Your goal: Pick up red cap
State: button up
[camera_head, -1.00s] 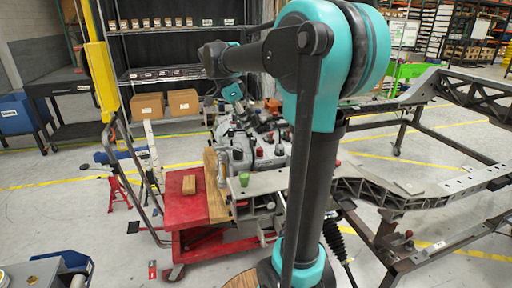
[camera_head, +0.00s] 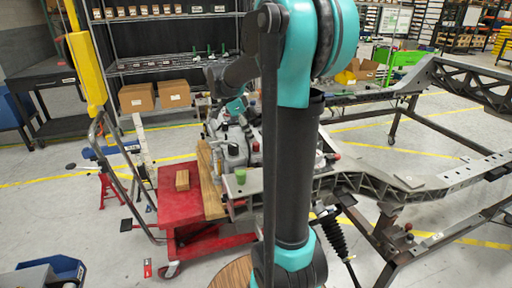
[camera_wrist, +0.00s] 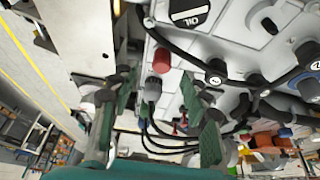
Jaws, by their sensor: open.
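A red cap (camera_wrist: 162,60) sits on a short grey fitting on the grey engine-like unit (camera_wrist: 232,45) in the wrist view, just beyond the fingertips. My gripper (camera_wrist: 158,92) has its two green fingers spread apart, with nothing held between them. The cap lies ahead of the gap between the fingers, apart from both. In the head view a small red spot (camera_head: 255,147) on the unit may be the same cap. My arm hides much of the unit there, and the finger details are too small to tell.
Black hoses (camera_wrist: 185,50) and an oil cap (camera_wrist: 192,12) lie close to the red cap. A pale metal plate (camera_wrist: 80,30) is at the left.

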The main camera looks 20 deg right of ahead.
aim_at(256, 147)
jog(key=shift+x, duration=3.25)
jog(key=shift+w+d, duration=0.1)
jog(key=shift+w, duration=0.1)
jog(key=shift+c, duration=0.5)
jog(key=c, duration=0.7)
